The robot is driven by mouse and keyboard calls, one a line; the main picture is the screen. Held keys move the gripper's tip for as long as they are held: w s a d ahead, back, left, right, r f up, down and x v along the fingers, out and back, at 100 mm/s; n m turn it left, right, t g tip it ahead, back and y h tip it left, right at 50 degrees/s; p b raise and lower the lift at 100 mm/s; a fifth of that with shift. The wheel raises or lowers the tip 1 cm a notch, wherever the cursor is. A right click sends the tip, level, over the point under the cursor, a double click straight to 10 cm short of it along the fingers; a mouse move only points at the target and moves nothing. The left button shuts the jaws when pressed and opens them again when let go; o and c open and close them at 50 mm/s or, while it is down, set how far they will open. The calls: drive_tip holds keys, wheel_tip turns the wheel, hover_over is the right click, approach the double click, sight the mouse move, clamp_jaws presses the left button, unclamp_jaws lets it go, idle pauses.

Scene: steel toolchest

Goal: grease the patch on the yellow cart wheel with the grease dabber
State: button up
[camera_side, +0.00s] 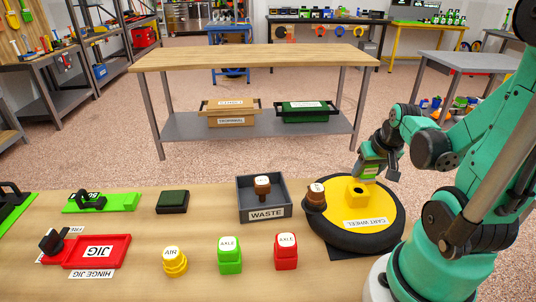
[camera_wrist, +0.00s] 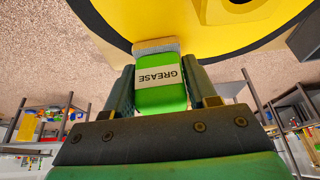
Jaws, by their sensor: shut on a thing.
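The cart wheel (camera_side: 372,216) lies flat on the bench at the right, yellow with a black tyre and a raised hub block (camera_side: 357,192). Its yellow face fills the top of the wrist view (camera_wrist: 215,30). My gripper (camera_side: 370,170) is above the wheel's far side, behind the hub. It is shut on the green grease dabber (camera_wrist: 160,85), labelled GREASE. The dabber's pale grey pad (camera_wrist: 155,46) points at the yellow face; I cannot tell whether it touches. I cannot make out the patch.
A brown knobbed piece (camera_side: 315,197) stands at the wheel's left edge. Left of it is a grey WASTE bin (camera_side: 264,198) holding a similar piece. Red, green and yellow labelled blocks (camera_side: 230,255) stand in front. A red jig tray (camera_side: 95,250) lies at far left.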

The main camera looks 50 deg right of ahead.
sight(336, 179)
drive_tip(key=shift+w+a+f, duration=0.1)
drive_tip(key=shift+w+a, duration=2.1)
drive_tip(key=shift+w, duration=0.05)
drive_tip(key=shift+s+d, duration=2.25)
drive_tip(key=shift+r, duration=4.1)
drive_tip(key=shift+a, duration=0.1)
drive_tip(key=w+a+r+n+y, duration=0.1)
drive_tip(key=w+a+n, duration=0.3)
drive_tip(key=w+a, duration=0.4)
drive_tip(key=w+a+r+n+t+y, duration=0.1)
drive_tip(key=w+a+r+n, duration=0.3)
drive_tip(key=w+a, duration=0.4)
drive_tip(key=a+y, duration=0.1)
drive_tip(key=a, duration=0.2)
drive_tip(key=shift+w+a+n, duration=0.15)
drive_tip(key=shift+w+n, duration=0.15)
drive_tip(key=shift+w, duration=0.05)
